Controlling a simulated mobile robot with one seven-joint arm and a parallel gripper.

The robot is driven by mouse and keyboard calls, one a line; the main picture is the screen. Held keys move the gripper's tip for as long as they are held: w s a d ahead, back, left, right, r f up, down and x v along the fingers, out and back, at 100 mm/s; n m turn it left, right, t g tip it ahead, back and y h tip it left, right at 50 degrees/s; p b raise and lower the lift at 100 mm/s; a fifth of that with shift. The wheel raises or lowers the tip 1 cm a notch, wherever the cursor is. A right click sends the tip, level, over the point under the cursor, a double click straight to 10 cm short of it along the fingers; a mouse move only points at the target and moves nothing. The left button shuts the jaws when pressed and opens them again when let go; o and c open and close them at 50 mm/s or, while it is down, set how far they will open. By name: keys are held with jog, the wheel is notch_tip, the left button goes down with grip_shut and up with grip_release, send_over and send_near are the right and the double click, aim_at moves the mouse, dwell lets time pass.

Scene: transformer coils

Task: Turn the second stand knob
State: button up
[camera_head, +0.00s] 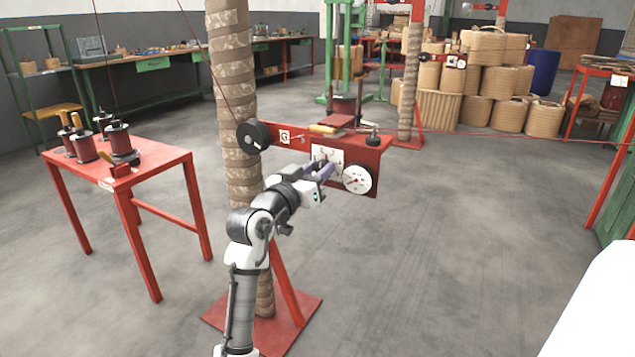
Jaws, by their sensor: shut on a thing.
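A red stand (278,135) is fixed to a wrapped post in the middle of the view. Its front carries a white plate (327,150) with dark markings and, to the right, a round white dial (357,180). My gripper (328,168) is at the white plate, just left of the dial. It is shut on a small knob at the plate, which the fingers mostly hide. I cannot make out the knob's angle. A black round wheel (253,137) sits at the stand's left end, and a small black knob (373,141) stands on its top right.
A red table (150,158) with several dark red coils (82,147) stands at the left. The post's red base plate (290,325) lies on the floor below my arm. The floor (470,230) at the right is clear. Large wound coils (490,95) are stacked at the back.

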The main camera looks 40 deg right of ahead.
jog(key=shift+m+g+b, duration=0.4)
jog(key=shift+m+b, duration=0.8)
jog(key=shift+m, duration=1.2)
jog(key=o, duration=0.9)
jog(key=shift+o, duration=0.2)
jog(key=shift+a, duration=0.1)
jog(key=v, duration=1.3)
jog(key=shift+s+a+r+p, duration=0.2)
jog(key=shift+s+a+p, duration=0.1)
jog(key=shift+p, duration=0.1)
